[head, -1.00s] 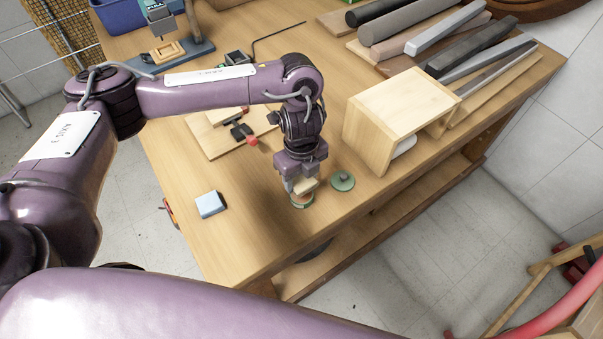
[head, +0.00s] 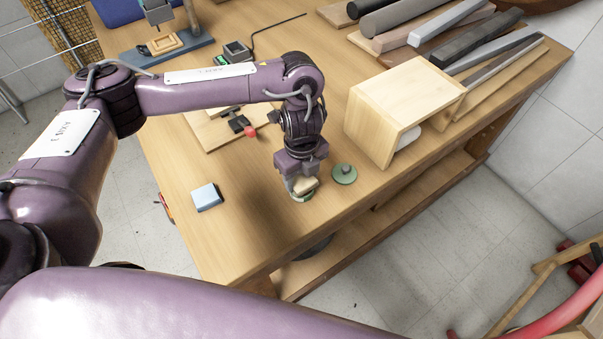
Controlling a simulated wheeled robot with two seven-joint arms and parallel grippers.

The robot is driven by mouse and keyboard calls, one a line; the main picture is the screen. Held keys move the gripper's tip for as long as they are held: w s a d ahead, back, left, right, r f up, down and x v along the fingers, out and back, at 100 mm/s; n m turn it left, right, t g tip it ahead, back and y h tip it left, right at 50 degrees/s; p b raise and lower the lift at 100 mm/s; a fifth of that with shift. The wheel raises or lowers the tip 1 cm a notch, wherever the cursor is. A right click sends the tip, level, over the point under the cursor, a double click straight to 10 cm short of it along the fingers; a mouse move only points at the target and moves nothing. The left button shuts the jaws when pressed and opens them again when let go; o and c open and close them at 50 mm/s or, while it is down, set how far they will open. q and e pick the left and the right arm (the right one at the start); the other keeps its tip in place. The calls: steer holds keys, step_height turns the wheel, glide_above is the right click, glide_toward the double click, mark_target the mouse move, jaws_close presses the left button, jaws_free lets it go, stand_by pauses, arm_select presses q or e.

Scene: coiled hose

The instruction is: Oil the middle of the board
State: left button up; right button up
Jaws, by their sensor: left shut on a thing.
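My left gripper (head: 303,185) is at the front of the workbench, shut on a small beige pad (head: 306,186). The pad is at the mouth of a round green tin (head: 301,198), which is partly hidden by the gripper; I cannot tell how deep it sits. The tin's green lid (head: 344,174), with a dark knob, lies on the bench just to the right. A light wooden board (head: 212,137) lies further back to the left, with a dark clamp and red knob on it, partly hidden by my left arm. My right gripper is not in view.
A blue and white block (head: 207,197) lies on the bench (head: 250,235) left of the tin. An open wooden box (head: 405,95) stands to the right, with several grey and dark bars (head: 440,27) behind it. Bare bench lies between the block and the tin.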

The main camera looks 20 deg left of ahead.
mark_target(301, 179)
arm_select(q)
steer(key=shift+f+b, duration=0.35)
steer(key=shift+f, duration=0.15)
stand_by(0.4)
steer(key=shift+f, duration=0.1)
stand_by(0.9)
step_height(301, 179, up, 7)
steer(key=p, duration=0.7)
steer(key=shift+p, duration=0.3)
stand_by(0.5)
